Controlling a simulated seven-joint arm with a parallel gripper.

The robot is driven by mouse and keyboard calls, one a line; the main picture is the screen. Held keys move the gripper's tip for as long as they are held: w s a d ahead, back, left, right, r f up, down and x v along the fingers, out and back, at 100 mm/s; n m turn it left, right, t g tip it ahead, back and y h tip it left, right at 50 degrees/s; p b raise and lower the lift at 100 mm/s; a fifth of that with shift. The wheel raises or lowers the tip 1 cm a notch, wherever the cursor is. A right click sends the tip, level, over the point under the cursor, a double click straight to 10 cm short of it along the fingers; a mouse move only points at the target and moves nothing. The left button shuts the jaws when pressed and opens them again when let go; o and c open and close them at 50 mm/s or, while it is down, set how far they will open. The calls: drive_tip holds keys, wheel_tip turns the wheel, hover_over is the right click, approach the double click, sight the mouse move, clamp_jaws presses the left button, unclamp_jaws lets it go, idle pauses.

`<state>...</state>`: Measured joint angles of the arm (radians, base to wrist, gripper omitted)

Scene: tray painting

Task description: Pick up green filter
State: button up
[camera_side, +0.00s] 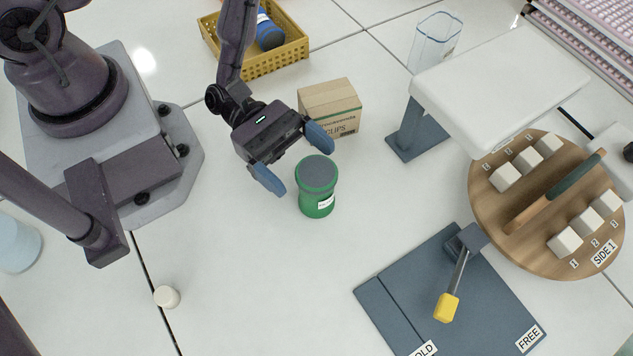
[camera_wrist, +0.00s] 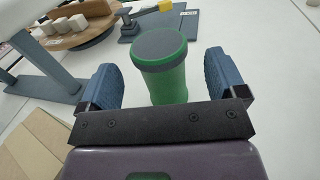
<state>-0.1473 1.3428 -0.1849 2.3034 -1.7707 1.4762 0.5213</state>
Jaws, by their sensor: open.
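The green filter (camera_side: 317,190) is a green cylinder with a grey top and a white label, standing upright on the white table. My gripper (camera_side: 296,163) is open, with its blue fingertips at the filter's upper left side in the side view. In the wrist view the filter (camera_wrist: 164,70) stands ahead, between the two blue fingers of my gripper (camera_wrist: 166,82). I see space on both sides of it there, and it is not gripped. Whether the fingertips reach around it is hard to tell.
A cardboard clips box (camera_side: 327,109) stands just behind the filter. A yellow basket (camera_side: 285,55) holds a blue cylinder (camera_side: 270,36). To the right are a white raised stand (camera_side: 500,85), a round wooden board (camera_side: 484,200) with white blocks, and a lever plate (camera_side: 390,290). A white cap (camera_side: 166,297) lies front left.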

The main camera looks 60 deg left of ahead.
sight(314, 175)
drive_tip(key=x, duration=0.3)
drive_tip(key=shift+d, duration=0.2)
drive_tip(key=shift+c, duration=0.4)
drive_tip(key=c, duration=1)
